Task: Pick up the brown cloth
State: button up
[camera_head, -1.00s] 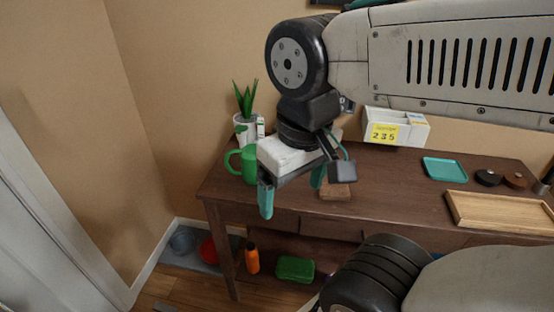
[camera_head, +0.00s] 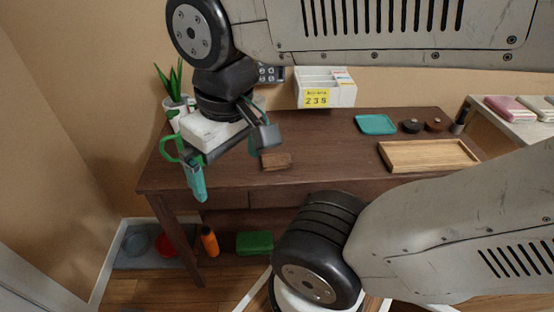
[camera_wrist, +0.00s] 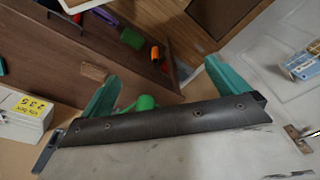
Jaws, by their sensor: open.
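A small brown block-like item (camera_head: 275,161) lies on the desk top. It may be the brown cloth, but I cannot tell cloth from wood at this size. It also shows in the wrist view (camera_wrist: 94,72), near the left finger. My gripper (camera_head: 224,166) has teal fingers spread wide and empty. It hangs over the left part of the desk, left of the brown item and apart from it. In the wrist view both fingers (camera_wrist: 161,77) stand apart with nothing held.
Folded pink cloth (camera_head: 508,108) lies on a unit at right. An orange bottle (camera_head: 209,241) stands below.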

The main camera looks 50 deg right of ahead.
jog(key=w+d+f+m+g+y, duration=0.1)
jog(key=w+d+f+m+g, duration=0.1)
jog(key=w+d+f+m, duration=0.3)
jog(key=w+d+f+m+g, duration=0.1)
jog(key=w+d+f, duration=0.15)
jog(key=d, duration=0.55)
jog(key=m+t, duration=0.1)
jog(key=m, duration=0.2)
send_over(276, 157)
jog(key=shift+h, duration=0.4)
jog(key=f, duration=1.1)
jog(key=shift+s+d+f, duration=0.1)
jog(key=shift+s+f, duration=0.2)
jog(key=shift+s, duration=0.05)
jog(key=shift+t, duration=0.3)
jog(key=f, duration=0.7)
jog(key=shift+w+f, duration=0.3)
jog(key=shift+f, duration=0.05)
jog(key=c, duration=0.8)
jog(key=shift+r, duration=0.2)
jog(key=shift+c, duration=0.2)
